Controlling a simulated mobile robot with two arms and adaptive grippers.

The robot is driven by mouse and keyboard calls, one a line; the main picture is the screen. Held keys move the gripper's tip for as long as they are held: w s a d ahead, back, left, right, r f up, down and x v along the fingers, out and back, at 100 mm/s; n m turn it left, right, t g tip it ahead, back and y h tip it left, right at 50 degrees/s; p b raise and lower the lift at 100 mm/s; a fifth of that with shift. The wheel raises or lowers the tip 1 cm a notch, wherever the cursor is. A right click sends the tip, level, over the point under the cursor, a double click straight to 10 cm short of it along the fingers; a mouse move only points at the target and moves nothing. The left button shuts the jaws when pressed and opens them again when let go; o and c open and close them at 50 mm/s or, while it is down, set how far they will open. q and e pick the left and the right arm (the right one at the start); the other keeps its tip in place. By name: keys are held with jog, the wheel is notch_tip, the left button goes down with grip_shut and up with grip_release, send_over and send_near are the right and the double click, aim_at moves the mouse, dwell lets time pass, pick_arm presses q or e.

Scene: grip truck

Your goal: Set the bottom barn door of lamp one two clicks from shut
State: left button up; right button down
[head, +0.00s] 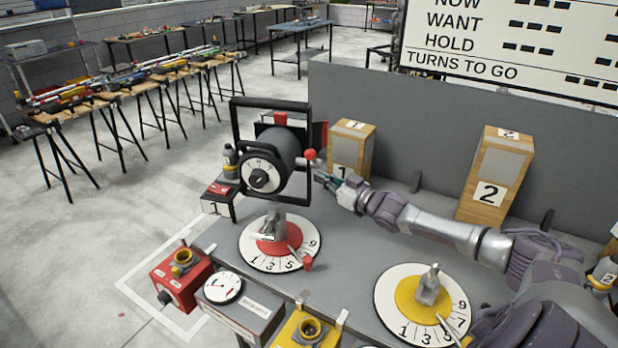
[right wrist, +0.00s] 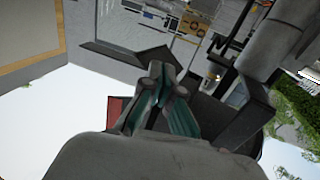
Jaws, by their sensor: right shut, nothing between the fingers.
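Lamp one (head: 279,160) is a dark round lamp head in a black yoke frame, above a red dial (head: 280,245) marked with numbers. A white knob face with letters (head: 263,176) is on its near side. A red ball knob (head: 309,154) sticks out at its right. A dark and red flap (head: 319,136) shows behind the lamp; I cannot tell which barn door it is. The bottom door is not clearly visible. My right gripper (head: 320,174) is shut and empty, just right of the lamp beside the yoke. In the right wrist view its closed fingers (right wrist: 158,80) are near dark lamp parts. My left gripper is not in view.
A box marked 1 (head: 352,147) stands behind my right gripper, and a box marked 2 (head: 492,185) farther right. A yellow dial (head: 400,293) lies at the front right. A sign board (head: 510,45) stands at the back. A grey panel (head: 420,125) backs the table.

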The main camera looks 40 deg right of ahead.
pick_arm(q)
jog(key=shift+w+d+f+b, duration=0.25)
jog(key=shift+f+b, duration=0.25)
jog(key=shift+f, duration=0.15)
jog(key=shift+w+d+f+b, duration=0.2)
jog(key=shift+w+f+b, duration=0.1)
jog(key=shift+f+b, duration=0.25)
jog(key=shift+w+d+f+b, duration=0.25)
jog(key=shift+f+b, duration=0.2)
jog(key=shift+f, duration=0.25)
pick_arm(e)
jog(key=w, duration=0.6)
jog(key=shift+a+f, duration=0.15)
jog(key=shift+a, duration=0.25)
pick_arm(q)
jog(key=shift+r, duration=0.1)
pick_arm(e)
jog(key=shift+w, duration=0.1)
